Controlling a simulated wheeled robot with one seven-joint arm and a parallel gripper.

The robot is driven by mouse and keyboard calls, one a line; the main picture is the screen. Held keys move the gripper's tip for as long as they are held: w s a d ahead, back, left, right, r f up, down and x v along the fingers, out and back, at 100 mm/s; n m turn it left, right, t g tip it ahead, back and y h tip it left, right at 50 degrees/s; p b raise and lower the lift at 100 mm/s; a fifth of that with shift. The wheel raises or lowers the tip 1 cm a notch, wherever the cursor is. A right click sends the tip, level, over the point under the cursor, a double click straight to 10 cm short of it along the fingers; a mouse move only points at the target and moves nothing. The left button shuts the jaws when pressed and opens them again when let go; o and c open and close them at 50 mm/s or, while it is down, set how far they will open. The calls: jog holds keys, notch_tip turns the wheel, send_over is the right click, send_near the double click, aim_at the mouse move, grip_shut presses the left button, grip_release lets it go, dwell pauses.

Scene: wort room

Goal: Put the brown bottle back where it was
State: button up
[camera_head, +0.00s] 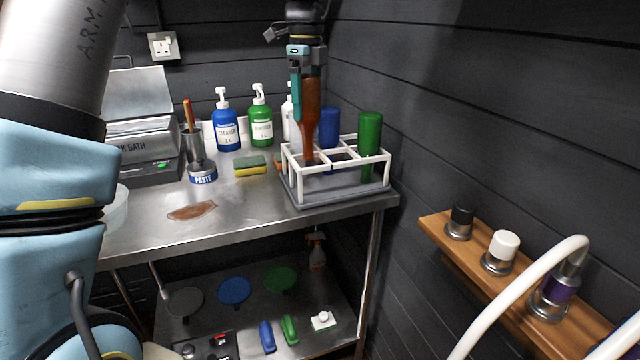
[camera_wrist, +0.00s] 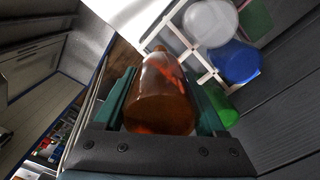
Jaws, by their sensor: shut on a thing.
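The brown bottle (camera_head: 310,115) hangs upside down, neck lowest, at the front left of the white-framed rack (camera_head: 342,190). My gripper (camera_head: 307,85) is shut on the bottle's wide end from above. The neck reaches down to the rack's front-left compartment; I cannot tell how deep it sits. In the wrist view, the brown bottle (camera_wrist: 162,95) lies between the fingers of my gripper (camera_wrist: 165,90), and the rack (camera_wrist: 205,62) shows beyond it. A blue bottle (camera_head: 329,127) and a green bottle (camera_head: 369,134) stand inverted in other rack compartments.
The rack stands at the right end of the steel table (camera_head: 240,225), near the dark wall. Pump bottles (camera_head: 227,125), a sponge (camera_head: 250,165) and a paste tin (camera_head: 203,174) stand left of it. A brown puddle (camera_head: 192,211) lies on the table. A wooden shelf (camera_head: 478,262) is at right.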

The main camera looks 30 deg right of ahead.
aim_at(311, 144)
jog(key=shift+w+d+f, duration=0.4)
jog(key=shift+d, duration=0.1)
notch_tip(311, 144, down, 5)
jog(key=shift+f+p, duration=0.1)
jog(key=shift+p, duration=0.7)
jog(key=shift+f+p, duration=0.5)
jog(key=shift+f, duration=1.45)
